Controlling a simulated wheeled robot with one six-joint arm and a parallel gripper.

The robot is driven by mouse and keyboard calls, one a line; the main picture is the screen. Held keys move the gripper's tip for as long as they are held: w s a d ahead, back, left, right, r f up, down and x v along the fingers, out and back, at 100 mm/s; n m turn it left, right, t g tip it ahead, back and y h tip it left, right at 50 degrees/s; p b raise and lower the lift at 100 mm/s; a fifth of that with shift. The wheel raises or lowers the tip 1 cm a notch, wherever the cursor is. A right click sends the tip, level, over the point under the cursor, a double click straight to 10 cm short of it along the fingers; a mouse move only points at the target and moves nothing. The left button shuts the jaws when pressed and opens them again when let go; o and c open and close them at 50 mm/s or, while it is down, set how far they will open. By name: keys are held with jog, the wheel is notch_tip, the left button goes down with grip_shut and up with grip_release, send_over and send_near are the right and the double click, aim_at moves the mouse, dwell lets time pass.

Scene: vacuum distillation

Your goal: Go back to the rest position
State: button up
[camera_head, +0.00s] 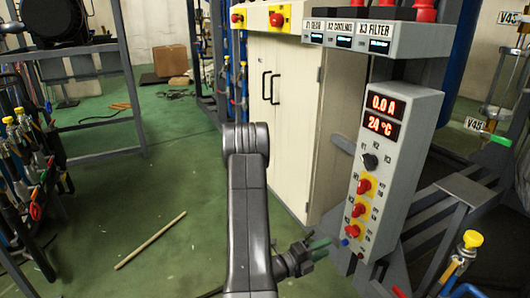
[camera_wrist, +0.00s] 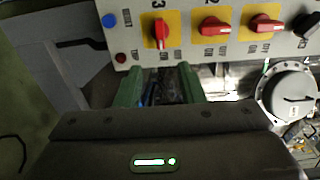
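My gripper (camera_head: 318,246) is at the end of my grey arm, low in front of the control box (camera_head: 398,150). In the wrist view its two green fingers (camera_wrist: 160,88) stand apart with nothing between them. The control box shows "0.0 A" and "24 °C" in red digits. Below these are a black knob (camera_head: 370,161) and several red switches on yellow plates. In the wrist view the lower part of the box fills the top edge. A red switch (camera_wrist: 162,31) there stands upright, just beyond the fingers. Other red switches (camera_wrist: 214,27) are turned sideways. I see no contact with the box.
A pale cabinet (camera_head: 288,120) stands behind my arm. Valves and pipes (camera_head: 22,165) line the left side, and a metal frame with a yellow-topped valve (camera_head: 472,240) is at the right. A thin stick (camera_head: 150,240) lies on the green floor, which is otherwise fairly open at the left.

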jog(key=b+x, duration=0.2)
jog(key=x, duration=0.9)
jog(key=shift+d+r, duration=0.1)
jog(key=shift+d, duration=0.05)
jog(key=p, duration=0.2)
send_near(351, 234)
jog(key=x, duration=0.3)
jog(key=b+x, duration=0.1)
jog(key=x, duration=0.2)
jog(key=b+x, duration=0.1)
jog(key=x, duration=0.3)
jog(key=shift+s+f, duration=0.2)
jog(key=shift+f, duration=0.15)
jog(key=shift+a+r+n, duration=0.2)
jog(key=shift+a+n, duration=0.05)
jog(key=shift+n, duration=0.55)
jog(key=n, duration=0.3)
jog(key=shift+r+n, duration=0.2)
jog(key=shift+n, duration=0.2)
jog(key=shift+w+r+n+p, duration=0.15)
jog(key=shift+n+p, duration=0.75)
jog(key=shift+n, duration=0.6)
jog(key=shift+a, duration=0.1)
